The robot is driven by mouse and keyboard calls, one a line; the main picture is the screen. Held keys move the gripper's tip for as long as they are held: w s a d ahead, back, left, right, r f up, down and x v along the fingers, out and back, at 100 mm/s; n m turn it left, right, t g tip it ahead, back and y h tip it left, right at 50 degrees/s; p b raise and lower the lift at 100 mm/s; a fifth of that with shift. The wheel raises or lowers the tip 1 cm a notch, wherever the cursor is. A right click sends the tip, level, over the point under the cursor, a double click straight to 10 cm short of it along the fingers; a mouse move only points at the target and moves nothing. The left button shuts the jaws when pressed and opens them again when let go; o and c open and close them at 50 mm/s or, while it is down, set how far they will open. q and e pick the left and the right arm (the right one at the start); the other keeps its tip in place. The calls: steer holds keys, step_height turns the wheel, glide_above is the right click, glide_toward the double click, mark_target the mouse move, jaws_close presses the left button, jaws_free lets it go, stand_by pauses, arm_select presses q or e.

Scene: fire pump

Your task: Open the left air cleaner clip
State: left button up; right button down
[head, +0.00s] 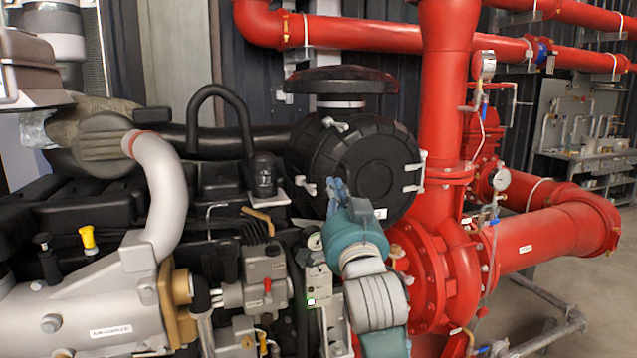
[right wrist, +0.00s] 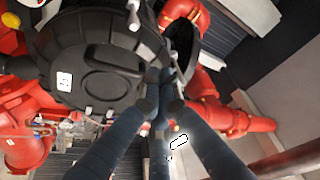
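The air cleaner (head: 352,165) is a black ribbed drum with a round end cover, left of the red pump pipes. Its left clip (head: 308,189) is a small pale latch at the cover's left rim. Another clip (head: 335,124) is at the top and a larger one (head: 414,176) at the right. My right gripper (head: 337,192) is in front of the cover's lower left, right of the left clip. In the right wrist view its dark fingers (right wrist: 164,82) meet at the tips beside the cover (right wrist: 95,65), below a pale clip (right wrist: 134,14). I see nothing held. My left gripper is out of view.
A black hose (head: 215,115) and the silver engine pipe (head: 160,190) stand left of the air cleaner. A red vertical pipe (head: 445,90) with gauges is close on the right. Engine fittings (head: 262,275) crowd the space below.

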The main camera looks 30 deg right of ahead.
mark_target(306, 186)
steer(key=p+x, duration=0.2)
steer(key=x, duration=0.7)
steer(key=f, duration=0.1)
steer(key=a+f, duration=0.1)
steer(key=shift+w+a+f+p, duration=0.1)
steer(key=shift+a+f+p, duration=0.2)
steer(key=shift+f, duration=0.05)
steer(key=shift+a+f, duration=0.4)
steer(key=shift+f, duration=0.1)
